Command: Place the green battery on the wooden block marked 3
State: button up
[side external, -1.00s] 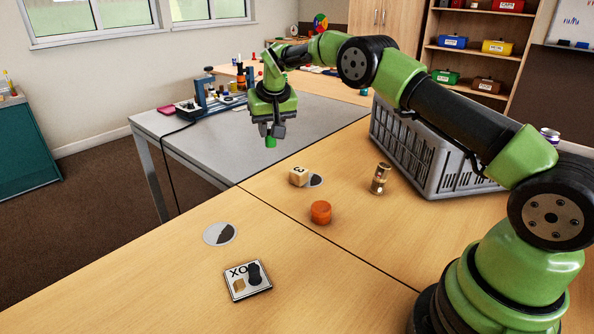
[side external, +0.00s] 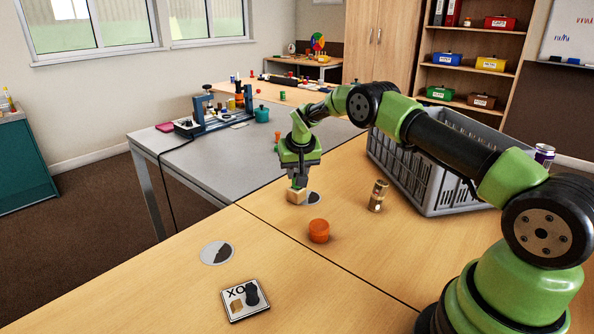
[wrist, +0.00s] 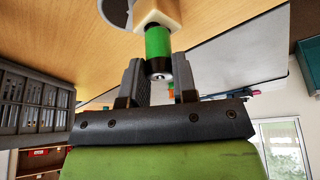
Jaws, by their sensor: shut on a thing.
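My gripper (side external: 298,181) points down over the wooden block (side external: 295,197) and is shut on the green battery (wrist: 158,42). In the wrist view the battery sits between the two grey fingers of my gripper (wrist: 159,75), its dark end with a metal tip towards the camera. The number on the block is not readable now.
A round two-tone disc (side external: 314,198) lies beside the block. An orange round container (side external: 319,231) and a brass-coloured cylinder (side external: 378,195) stand nearby. A grey crate (side external: 425,175) is at the right. Another disc (side external: 217,253) and an XO tile (side external: 245,299) lie in front.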

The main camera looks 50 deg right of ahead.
jog(key=shift+f, duration=0.2)
jog(key=o, duration=0.9)
jog(key=s+a+r+t, duration=0.1)
jog(key=s+a+r, duration=0.3)
jog(key=r, duration=0.6)
jog(key=s+a+r, duration=0.3)
jog(key=s+r, duration=0.1)
jog(key=r, duration=0.5)
jog(key=s+a+r+n+t+y, duration=0.1)
jog(key=s+a+r+n+y, duration=0.1)
jog(key=s+a+r, duration=0.6)
jog(key=s+a+f+y, duration=0.1)
jog(key=s, duration=0.4)
jog(key=s+a+t, duration=0.1)
jog(key=s+a, duration=0.1)
jog(key=s, duration=0.4)
jog(key=s+a+f+n+y, duration=0.1)
jog(key=s, duration=0.5)
jog(key=shift+s+a+f+t+y, duration=0.15)
jog(key=shift+a+f+t+y, duration=0.15)
